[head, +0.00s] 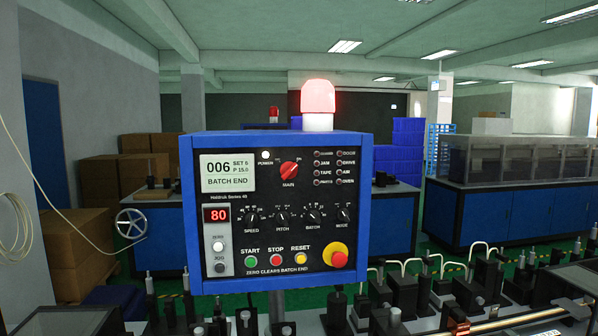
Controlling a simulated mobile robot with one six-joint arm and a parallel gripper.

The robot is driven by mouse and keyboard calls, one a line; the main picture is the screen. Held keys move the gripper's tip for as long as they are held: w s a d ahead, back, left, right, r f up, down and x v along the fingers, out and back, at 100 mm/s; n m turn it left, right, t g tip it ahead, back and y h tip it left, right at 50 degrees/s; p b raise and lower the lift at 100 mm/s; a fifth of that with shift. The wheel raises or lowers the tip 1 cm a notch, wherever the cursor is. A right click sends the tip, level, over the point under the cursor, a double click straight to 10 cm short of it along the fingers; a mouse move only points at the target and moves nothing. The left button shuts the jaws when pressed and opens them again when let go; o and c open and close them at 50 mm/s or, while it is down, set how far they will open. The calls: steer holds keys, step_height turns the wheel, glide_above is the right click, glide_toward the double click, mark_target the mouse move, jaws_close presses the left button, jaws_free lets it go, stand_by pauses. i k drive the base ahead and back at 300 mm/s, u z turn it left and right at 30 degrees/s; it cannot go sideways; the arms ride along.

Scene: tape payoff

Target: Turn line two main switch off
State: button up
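A blue-framed control panel (187,220) with a black face stands upright in the middle of the head view. Its red rotary MAIN switch (289,169) is at the top centre, with its bar tilted toward the upper right. The white POWER lamp (265,155) left of the switch looks lit. The display (228,173) reads 006, SET 6, P 15.0, BATCH END. A red number readout (216,214) shows 80. No line number is readable on the panel. My gripper is not in view.
A red beacon (318,96) glows on top of the panel. A red and yellow emergency stop (338,257) sits at its lower right. Machine parts (420,295) crowd the space below and right. Blue machines (460,215) and brown cartons (80,255) stand behind.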

mark_target(289, 170)
steer(key=z, duration=0.1)
steer(key=k, duration=1)
steer(key=u, duration=0.4)
steer(key=i, duration=1)
steer(key=u, duration=0.05)
